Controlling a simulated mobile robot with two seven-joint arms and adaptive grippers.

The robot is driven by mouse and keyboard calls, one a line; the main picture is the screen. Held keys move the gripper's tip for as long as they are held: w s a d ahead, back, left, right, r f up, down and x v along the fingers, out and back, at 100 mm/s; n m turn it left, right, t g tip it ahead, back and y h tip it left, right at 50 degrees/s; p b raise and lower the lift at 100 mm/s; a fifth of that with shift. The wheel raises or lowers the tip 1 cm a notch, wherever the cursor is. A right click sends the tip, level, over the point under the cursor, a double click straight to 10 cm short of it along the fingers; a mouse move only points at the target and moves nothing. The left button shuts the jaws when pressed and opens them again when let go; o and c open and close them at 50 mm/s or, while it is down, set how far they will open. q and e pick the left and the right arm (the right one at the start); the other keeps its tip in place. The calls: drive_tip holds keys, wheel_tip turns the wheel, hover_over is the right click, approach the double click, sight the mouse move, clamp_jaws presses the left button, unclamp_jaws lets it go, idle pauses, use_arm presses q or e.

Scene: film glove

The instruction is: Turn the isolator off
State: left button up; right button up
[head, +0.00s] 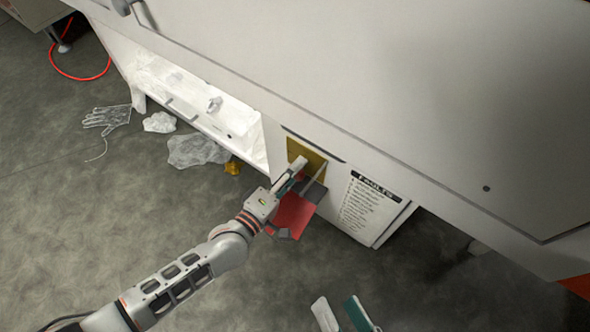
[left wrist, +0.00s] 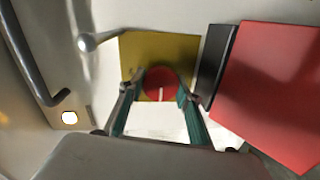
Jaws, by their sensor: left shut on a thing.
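The isolator is a yellow plate (head: 318,157) on the white cabinet front, with a round red knob that my gripper hides in the head view. In the left wrist view the yellow plate (left wrist: 185,48) carries the red knob (left wrist: 160,79), with a white mark that looks upright there. My left gripper (head: 299,165) reaches the plate, its teal-lined fingers on either side of the knob and shut on it. My right gripper (head: 341,310) shows only its fingertips at the bottom of the head view, apart and empty over the floor.
A red panel (head: 292,215) with a dark edge stands out beside the isolator, close to my left gripper. A printed list (head: 368,208) is right of it. Clear plastic film (head: 200,150) and a glove (head: 107,118) lie on the floor at left.

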use_arm(q)
drive_tip(key=shift+s+d+f, duration=0.1)
drive_tip(key=shift+s, duration=0.05)
drive_tip(key=o, duration=1.1)
drive_tip(key=v, duration=1.2)
